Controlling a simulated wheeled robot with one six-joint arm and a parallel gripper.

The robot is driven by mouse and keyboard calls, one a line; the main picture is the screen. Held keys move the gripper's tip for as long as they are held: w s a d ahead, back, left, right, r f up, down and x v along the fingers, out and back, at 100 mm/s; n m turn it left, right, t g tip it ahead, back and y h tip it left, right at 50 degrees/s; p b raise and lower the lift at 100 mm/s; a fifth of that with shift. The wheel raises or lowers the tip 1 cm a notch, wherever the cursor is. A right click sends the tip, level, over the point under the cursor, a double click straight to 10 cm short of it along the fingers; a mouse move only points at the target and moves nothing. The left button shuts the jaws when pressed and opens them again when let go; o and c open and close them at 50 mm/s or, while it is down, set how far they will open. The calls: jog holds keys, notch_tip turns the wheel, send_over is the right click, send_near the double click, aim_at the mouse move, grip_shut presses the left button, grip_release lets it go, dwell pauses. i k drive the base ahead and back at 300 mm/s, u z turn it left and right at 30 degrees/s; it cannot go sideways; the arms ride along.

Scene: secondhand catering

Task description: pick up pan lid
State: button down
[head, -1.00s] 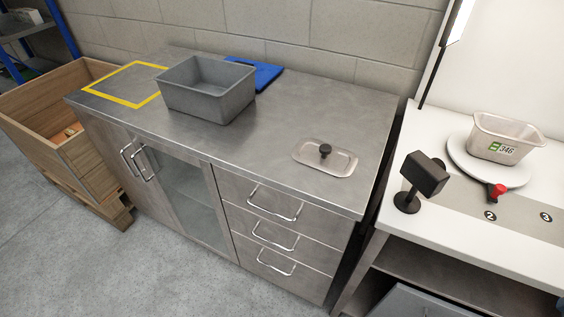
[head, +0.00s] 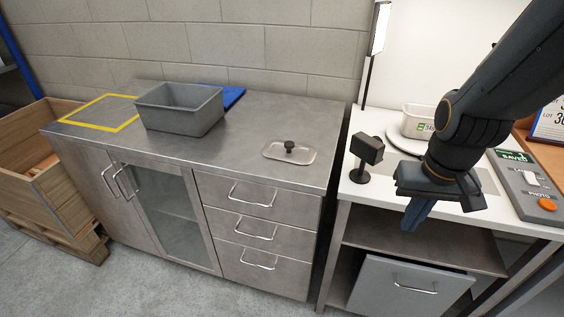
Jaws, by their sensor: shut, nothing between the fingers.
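The pan lid (head: 273,152) is a flat metal rectangle with rounded corners and a black knob on top. It lies flat near the right end of the steel counter (head: 240,120). My gripper (head: 413,222) is at the right, pointing down in front of the white bench. It is shut and empty, well to the right of the lid and apart from it. The arm hides part of the white bench and the things on it.
A grey bin (head: 182,122), a blue cloth (head: 233,96) and a yellow taped outline (head: 75,122) are on the counter. A black stand-mounted device (head: 367,150) stands on the white bench (head: 352,192) between lid and gripper. Counter space left of the lid is free.

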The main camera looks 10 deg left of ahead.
aim_at(289, 150)
jog(key=u, duration=0.95)
jog(key=i, duration=0.4)
jog(key=z, duration=0.25)
jog(key=k, duration=1.05)
jog(key=u, duration=0.9)
jog(key=i, duration=1.2)
jog(key=z, duration=0.9)
jog(key=i, duration=0.45)
jog(key=z, duration=0.55)
